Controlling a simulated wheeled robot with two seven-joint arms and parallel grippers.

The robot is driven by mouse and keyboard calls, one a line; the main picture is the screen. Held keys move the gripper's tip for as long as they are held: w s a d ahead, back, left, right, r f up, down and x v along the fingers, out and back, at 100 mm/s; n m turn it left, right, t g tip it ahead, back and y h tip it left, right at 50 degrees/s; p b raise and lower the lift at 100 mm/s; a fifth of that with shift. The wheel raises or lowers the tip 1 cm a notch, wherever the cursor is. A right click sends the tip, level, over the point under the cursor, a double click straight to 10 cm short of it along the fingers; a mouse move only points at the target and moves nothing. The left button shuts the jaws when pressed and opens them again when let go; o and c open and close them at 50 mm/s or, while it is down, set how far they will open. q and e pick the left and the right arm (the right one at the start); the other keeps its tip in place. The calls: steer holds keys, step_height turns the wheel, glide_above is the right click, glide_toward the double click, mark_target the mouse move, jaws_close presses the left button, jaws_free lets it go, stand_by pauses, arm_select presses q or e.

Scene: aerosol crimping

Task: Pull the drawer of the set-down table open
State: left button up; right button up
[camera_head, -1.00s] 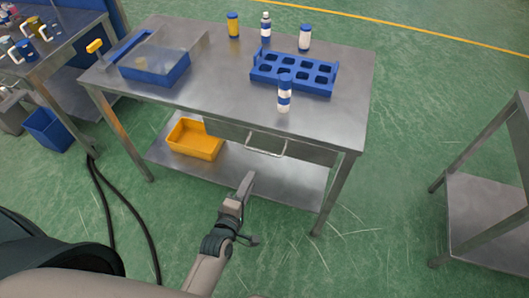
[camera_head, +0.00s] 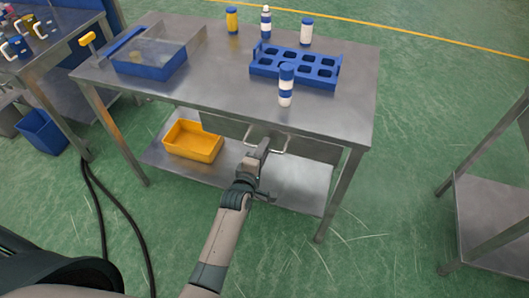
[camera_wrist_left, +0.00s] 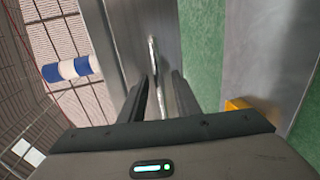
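The set-down table (camera_head: 225,75) is a grey metal table. Its drawer (camera_head: 315,149) is under the front edge and looks closed. The drawer's bar handle (camera_head: 281,151) shows in the middle of its front; in the left wrist view the handle (camera_wrist_left: 153,62) is a thin pale bar. My left gripper (camera_head: 262,150) is at the left part of the handle. In the left wrist view its two fingers (camera_wrist_left: 160,88) are apart, with the handle running between them. Whether either finger touches it I cannot tell. My right gripper is not in view.
On the tabletop are a blue rack (camera_head: 293,69), a blue-and-white can (camera_head: 286,85), other small containers and a clear-walled blue bin (camera_head: 150,67). An orange bin (camera_head: 193,141) is on the lower shelf. Another metal table (camera_head: 490,210) stands right. Green floor in front is open.

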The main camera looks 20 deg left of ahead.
arm_select(q)
steer(key=shift+w, duration=0.4)
jaws_close()
steer(key=shift+s, duration=0.2)
